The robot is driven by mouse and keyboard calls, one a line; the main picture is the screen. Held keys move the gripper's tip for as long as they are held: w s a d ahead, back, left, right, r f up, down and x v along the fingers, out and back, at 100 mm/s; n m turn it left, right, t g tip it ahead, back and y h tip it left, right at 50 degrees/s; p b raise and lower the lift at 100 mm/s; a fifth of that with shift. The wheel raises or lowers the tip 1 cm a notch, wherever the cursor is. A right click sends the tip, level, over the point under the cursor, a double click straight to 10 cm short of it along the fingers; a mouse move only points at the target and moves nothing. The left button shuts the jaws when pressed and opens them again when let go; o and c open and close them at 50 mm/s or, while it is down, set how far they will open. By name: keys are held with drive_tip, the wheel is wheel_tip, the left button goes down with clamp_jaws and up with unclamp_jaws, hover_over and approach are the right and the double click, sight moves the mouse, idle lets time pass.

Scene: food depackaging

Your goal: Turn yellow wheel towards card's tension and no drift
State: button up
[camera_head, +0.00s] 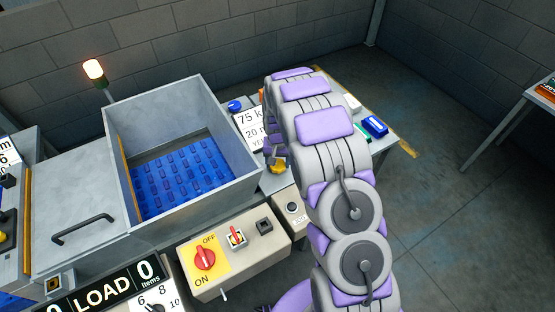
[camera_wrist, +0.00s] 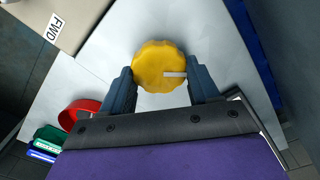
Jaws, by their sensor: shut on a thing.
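The yellow wheel (camera_wrist: 155,58) is a scalloped knob with a white mark that points right in the wrist view. My gripper (camera_wrist: 160,74) has one dark finger on each side of the wheel and is shut on it. In the head view the wheel (camera_head: 277,169) shows only partly, beneath my gripper (camera_head: 274,155). The white card (camera_head: 246,122) stands behind it and reads "75 k" and "20 m"; its right part is hidden by my arm. The card's full text and any tension scale cannot be read.
A grey bin with a blue studded floor (camera_head: 232,158) stands left of the wheel. A control box with a red ON/OFF switch (camera_head: 205,257) is in front. A red ring (camera_wrist: 78,113) and a green item (camera_wrist: 50,135) lie near the wheel in the wrist view.

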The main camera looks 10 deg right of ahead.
sight(277, 163)
idle(0.3)
drive_tip(key=o, duration=1.1)
drive_tip(key=shift+c, duration=0.2)
wheel_tip(277, 163, up, 17)
drive_tip(key=p, duration=0.2)
drive_tip(key=shift+r, duration=0.2)
drive_tip(key=shift+a, duration=0.1)
